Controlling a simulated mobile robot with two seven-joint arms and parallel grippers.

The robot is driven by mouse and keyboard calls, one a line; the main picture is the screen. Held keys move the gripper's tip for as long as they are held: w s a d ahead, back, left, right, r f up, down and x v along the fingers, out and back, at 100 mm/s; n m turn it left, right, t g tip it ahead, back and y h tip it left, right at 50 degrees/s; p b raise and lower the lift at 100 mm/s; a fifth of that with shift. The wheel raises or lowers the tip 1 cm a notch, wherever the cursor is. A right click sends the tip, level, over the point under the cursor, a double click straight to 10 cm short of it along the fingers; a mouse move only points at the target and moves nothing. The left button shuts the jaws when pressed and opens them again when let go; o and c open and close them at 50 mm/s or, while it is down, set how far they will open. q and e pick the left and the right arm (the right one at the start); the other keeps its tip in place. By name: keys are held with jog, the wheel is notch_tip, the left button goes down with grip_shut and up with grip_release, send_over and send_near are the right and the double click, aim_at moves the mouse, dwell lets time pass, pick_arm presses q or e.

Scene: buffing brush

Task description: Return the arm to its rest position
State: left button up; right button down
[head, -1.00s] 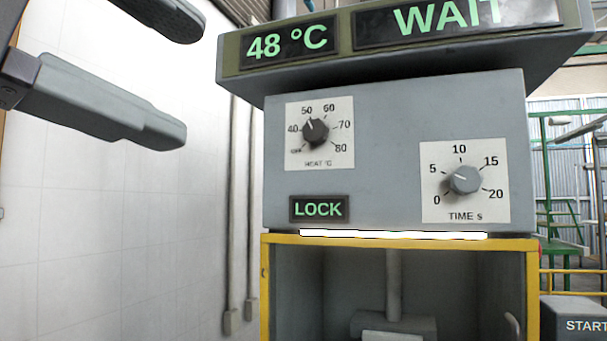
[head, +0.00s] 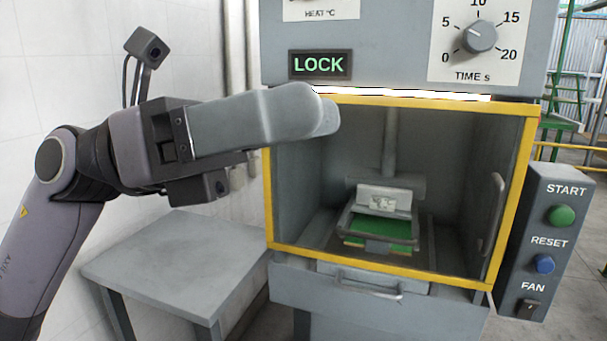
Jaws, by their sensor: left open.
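My left arm (head: 62,200) reaches in from the left. Its gripper (head: 318,110) points right, with the two fingers seen nearly edge-on, one mostly behind the other. The jaws are open, with nothing visible between them. In the picture the fingertips overlap the upper left corner of the yellow frame (head: 430,102) of the grey machine; I cannot tell how far in front they are. My right gripper is not in view.
Inside the machine, a green piece (head: 385,228) sits in a tray-like holder under a press head. A lit LOCK sign (head: 319,65) and time dial (head: 482,37) are above. A button box (head: 545,240) is at right. A bare grey side table (head: 170,260) stands at left.

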pick_arm(q)
jog(key=w+a+f+n+t+h+p, duration=0.1)
jog(key=w+a+f+n+t, duration=0.2)
jog(key=w+f+n+t, duration=0.45)
jog(key=w+a+f+n+t+h+p, duration=0.1)
jog(key=w+a+f+n+t+h, duration=0.2)
jog(key=n+t, duration=0.9)
jog(key=w+a+f+n+t+y, duration=0.2)
jog(key=a+f+n+y, duration=0.1)
jog(key=f+n+y, duration=0.6)
jog(key=w+a+f+n+t+y, duration=0.25)
jog(key=a+f+n+y, duration=0.35)
jog(key=n, duration=0.5)
jog(key=s+a+f+n+g+y+p, duration=0.1)
jog(key=s+f+n+y, duration=0.15)
jog(key=f, duration=0.55)
jog(key=s+f+n+g+y, duration=0.2)
jog(key=s+f+n, duration=0.15)
jog(key=f, duration=0.35)
jog(key=s+a+f+n+g+y, duration=0.1)
jog(key=s+f+n+g, duration=0.2)
jog(key=s+f, duration=0.4)
jog(key=s+a+f+n+g+y+p, duration=0.1)
jog(key=s+a+f+n+g, duration=0.1)
jog(key=s+f, duration=0.4)
notch_tip(320, 180, down, 3)
jog(key=shift+s+f+n+g+y, duration=0.15)
jog(key=shift+s+n+g+y, duration=0.25)
jog(key=shift+g, duration=0.4)
